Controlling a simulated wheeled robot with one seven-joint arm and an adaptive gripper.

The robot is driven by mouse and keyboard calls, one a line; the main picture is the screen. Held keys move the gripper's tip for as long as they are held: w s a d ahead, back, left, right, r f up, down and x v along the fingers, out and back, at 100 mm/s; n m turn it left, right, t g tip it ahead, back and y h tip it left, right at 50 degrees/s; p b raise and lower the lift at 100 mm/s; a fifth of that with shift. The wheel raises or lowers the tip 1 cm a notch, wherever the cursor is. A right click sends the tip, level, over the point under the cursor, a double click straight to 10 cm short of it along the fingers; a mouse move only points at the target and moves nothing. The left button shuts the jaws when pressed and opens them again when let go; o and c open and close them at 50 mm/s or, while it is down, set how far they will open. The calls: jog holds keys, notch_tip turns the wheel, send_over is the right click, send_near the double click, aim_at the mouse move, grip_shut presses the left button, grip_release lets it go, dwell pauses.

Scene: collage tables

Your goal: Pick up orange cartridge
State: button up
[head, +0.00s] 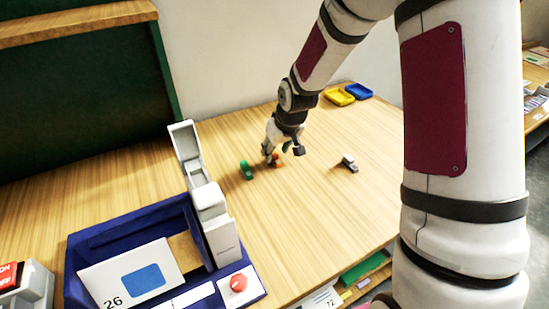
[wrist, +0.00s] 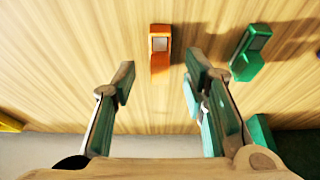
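The orange cartridge (wrist: 160,62) lies on the wooden table, ahead of the gap between my fingertips in the wrist view. In the head view the orange cartridge (head: 278,160) is small and partly hidden by my gripper (head: 271,155). In the wrist view my gripper (wrist: 160,78) is open, with its two fingers spread wider than the cartridge and nothing between them. I cannot tell exactly how high the fingertips are above the table.
A green cartridge (head: 246,170) lies left of my gripper; it shows at right in the wrist view (wrist: 250,52). A grey and black cartridge (head: 349,163) lies to the right. Yellow (head: 340,97) and blue (head: 358,91) trays stand behind. A blue-based machine (head: 85,245) stands front left.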

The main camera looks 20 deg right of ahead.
jog(key=shift+x, duration=0.8)
jog(key=shift+c, duration=0.6)
jog(key=c, duration=0.8)
jog(key=shift+r, duration=0.15)
